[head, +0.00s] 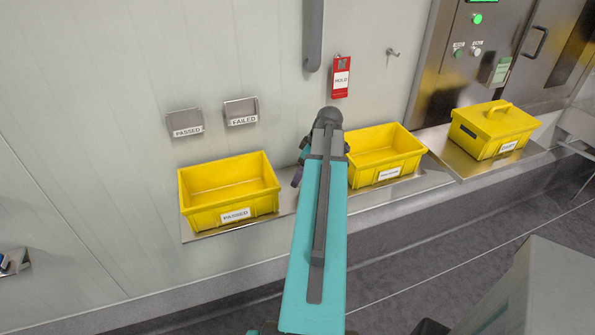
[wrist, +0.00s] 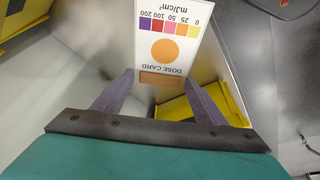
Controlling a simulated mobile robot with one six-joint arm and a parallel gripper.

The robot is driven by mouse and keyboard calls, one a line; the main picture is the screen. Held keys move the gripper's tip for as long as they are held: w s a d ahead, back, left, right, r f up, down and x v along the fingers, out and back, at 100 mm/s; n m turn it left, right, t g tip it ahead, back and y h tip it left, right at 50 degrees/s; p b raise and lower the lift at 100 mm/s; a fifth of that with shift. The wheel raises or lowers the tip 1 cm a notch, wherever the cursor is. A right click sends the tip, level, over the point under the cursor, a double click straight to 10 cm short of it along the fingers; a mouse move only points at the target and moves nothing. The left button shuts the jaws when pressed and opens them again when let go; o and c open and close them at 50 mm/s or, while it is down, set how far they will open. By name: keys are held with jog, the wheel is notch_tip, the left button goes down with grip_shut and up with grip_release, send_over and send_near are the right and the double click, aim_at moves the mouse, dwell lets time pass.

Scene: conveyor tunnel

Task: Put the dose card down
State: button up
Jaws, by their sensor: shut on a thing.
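The dose card (wrist: 168,22) shows in the wrist view. It is white, with a row of coloured squares, an orange dot and a brown strip, and its print reads upside down. My gripper (wrist: 160,80) is shut on the card's strip end between its two purple fingers. In the head view my gripper (head: 298,176) is mostly hidden behind my arm, between the two open yellow bins, and the card cannot be made out. The small steel wall holders marked PASSED (head: 185,122) and FAILED (head: 241,111) are up and left of my gripper; both look empty.
A yellow bin marked PASSED (head: 227,213) stands left on a steel ledge. Another open yellow bin (head: 388,174), its label unreadable, stands right. A lidded yellow box (head: 508,148) is farther right. A red HOLD tag (head: 340,90) hangs on the wall beside an empty hook (head: 392,54).

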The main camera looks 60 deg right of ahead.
jog(key=shift+w+d+f+p, duration=0.1)
jog(key=shift+w+d+p, duration=0.2)
jog(key=shift+w+d, duration=0.5)
jog(key=shift+w+d+f+p, duration=0.1)
jog(key=shift+w+d+p, duration=0.15)
jog(key=shift+w+d, duration=0.5)
jog(key=shift+w+a, duration=0.2)
jog(key=shift+a, duration=0.05)
jog(key=shift+f, duration=0.1)
jog(key=shift+f+p, duration=0.85)
jog(key=shift+f, duration=0.8)
jog(key=shift+f, duration=0.2)
jog(key=o, duration=1.5)
jog(key=shift+r, duration=0.3)
jog(key=shift+b+v, duration=1.85)
jog(key=shift+v, duration=4.05)
